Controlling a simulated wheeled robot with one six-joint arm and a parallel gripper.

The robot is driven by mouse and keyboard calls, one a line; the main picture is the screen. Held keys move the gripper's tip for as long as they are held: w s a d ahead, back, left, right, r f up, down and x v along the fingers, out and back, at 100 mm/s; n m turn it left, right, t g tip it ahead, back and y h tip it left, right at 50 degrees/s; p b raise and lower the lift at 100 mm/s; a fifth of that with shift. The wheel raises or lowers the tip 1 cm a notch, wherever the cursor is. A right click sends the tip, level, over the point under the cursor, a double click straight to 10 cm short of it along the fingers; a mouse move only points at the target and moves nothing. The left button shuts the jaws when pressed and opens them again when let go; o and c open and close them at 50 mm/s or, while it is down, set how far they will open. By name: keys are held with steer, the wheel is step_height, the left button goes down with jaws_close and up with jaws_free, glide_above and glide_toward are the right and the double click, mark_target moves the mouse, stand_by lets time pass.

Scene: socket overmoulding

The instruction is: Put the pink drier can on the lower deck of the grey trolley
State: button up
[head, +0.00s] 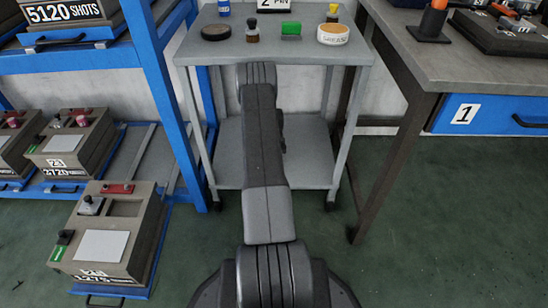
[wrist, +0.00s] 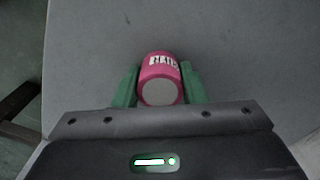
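The pink drier can (wrist: 160,65) is in the wrist view, with a white label and a grey round end facing the camera. My gripper (wrist: 160,66) has its green fingers on both sides of the can, seemingly touching it. A plain grey surface (wrist: 250,60) lies behind the can; I cannot tell whether the can touches it. In the head view the grey trolley stands ahead, with an upper deck (head: 210,48) and a bare lower deck (head: 228,150). My arm crosses in front of the trolley and hides part of the lower deck. Gripper and can are hidden there.
A blue rack (head: 158,90) stands close on the left with grey mould boxes (head: 110,235). A bench (head: 440,60) stands right.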

steer(key=o, duration=0.4)
step_height(320, 180, up, 8)
steer(key=p, duration=0.3)
steer(key=shift+f, duration=0.1)
